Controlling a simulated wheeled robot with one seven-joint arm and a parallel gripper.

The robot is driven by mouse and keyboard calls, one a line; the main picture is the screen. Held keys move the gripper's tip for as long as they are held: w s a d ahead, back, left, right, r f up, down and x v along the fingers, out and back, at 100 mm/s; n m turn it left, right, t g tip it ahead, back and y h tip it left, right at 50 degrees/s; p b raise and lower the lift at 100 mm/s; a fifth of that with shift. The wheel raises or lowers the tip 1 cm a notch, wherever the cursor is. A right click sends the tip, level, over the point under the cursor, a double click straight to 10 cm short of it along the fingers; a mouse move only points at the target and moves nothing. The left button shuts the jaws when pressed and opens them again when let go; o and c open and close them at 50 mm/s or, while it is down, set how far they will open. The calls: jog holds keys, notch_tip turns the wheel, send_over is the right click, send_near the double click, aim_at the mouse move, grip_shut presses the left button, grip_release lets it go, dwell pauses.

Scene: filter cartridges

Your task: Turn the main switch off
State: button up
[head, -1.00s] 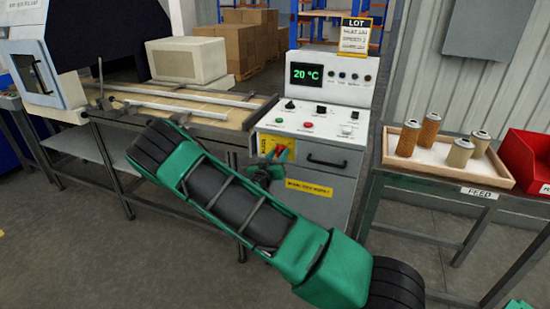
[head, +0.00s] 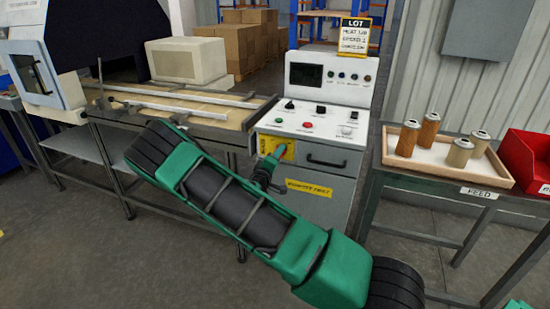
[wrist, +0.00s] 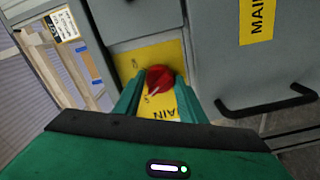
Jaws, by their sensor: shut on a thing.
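The main switch is a red rotary knob (wrist: 159,79) on a yellow plate (wrist: 135,60) on the front of the grey control cabinet (head: 318,207). In the wrist view the knob sits between the two green fingers of my gripper (wrist: 158,92), which is shut on it. In the head view my gripper (head: 272,163) is at the yellow plate, and my arm hides part of the cabinet's left side. The cabinet's display (head: 306,75) is dark. The letters on the plate are partly covered by my fingers.
A black drawer handle (head: 327,161) is just right of the switch. A wooden tray (head: 500,180) with several cartridges stands on the feed table at the right, beside a red bin (head: 528,160). A conveyor bench (head: 200,118) is at the left.

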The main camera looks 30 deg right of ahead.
jog(key=shift+w+a+n, duration=0.1)
jog(key=shift+w+n, duration=0.05)
jog(key=shift+n, duration=0.95)
jog(key=o, duration=1)
jog(key=shift+o, duration=0.2)
jog(key=v, duration=1)
jog(key=shift+s+a, duration=0.25)
jog(key=shift+s, duration=0.05)
jog(key=shift+f, duration=0.1)
